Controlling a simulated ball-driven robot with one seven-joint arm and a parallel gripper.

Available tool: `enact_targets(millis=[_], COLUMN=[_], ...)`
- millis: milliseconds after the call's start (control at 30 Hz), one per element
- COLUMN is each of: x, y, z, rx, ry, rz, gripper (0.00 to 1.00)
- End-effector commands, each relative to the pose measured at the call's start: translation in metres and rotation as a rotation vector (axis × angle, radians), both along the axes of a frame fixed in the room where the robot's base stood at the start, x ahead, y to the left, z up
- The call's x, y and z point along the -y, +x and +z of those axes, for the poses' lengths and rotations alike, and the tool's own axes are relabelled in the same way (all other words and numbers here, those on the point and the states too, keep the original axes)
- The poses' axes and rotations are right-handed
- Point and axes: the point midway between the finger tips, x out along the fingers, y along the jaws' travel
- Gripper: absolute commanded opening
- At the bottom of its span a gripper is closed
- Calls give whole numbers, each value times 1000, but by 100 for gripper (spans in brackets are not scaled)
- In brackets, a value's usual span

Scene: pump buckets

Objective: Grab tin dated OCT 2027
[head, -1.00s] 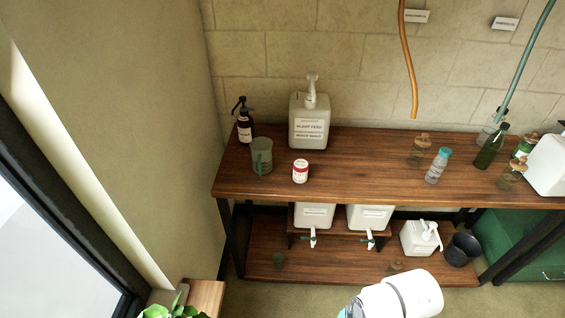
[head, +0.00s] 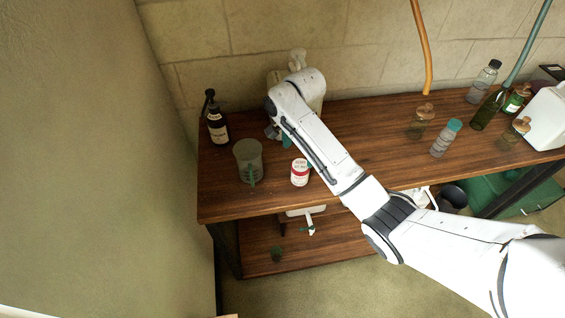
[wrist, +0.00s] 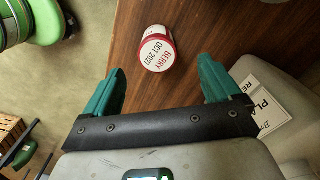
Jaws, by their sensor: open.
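The tin (head: 300,173) is small and white with a red band and stands upright on the wooden table. In the wrist view the tin (wrist: 157,50) shows its white lid, which reads BERRY OCT 2027. My gripper (wrist: 160,80) is open, its two green fingers wide apart, with the tin ahead of them and roughly centred between them, not touching. In the head view my gripper (head: 276,132) is partly hidden by my arm, just behind and left of the tin.
A white plant feed jug (head: 313,90) stands behind my arm; its label shows close beside the right finger. A grey measuring jug (head: 248,158) is left of the tin, a dark pump bottle (head: 217,125) farther left. Several bottles stand at the right. The table's front edge is near the tin.

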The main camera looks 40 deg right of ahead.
Motion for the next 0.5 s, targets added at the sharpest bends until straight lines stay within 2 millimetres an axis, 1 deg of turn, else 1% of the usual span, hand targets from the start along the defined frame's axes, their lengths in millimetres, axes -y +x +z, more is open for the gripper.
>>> enact_targets(millis=[67, 333, 500], x=[4, 4, 4], y=[0, -1, -1], z=[-3, -42, -55], rx=[-5, -8, -4], ry=[-4, -4, -4], rz=[-15, -15, -15], gripper=[91, 91, 91])
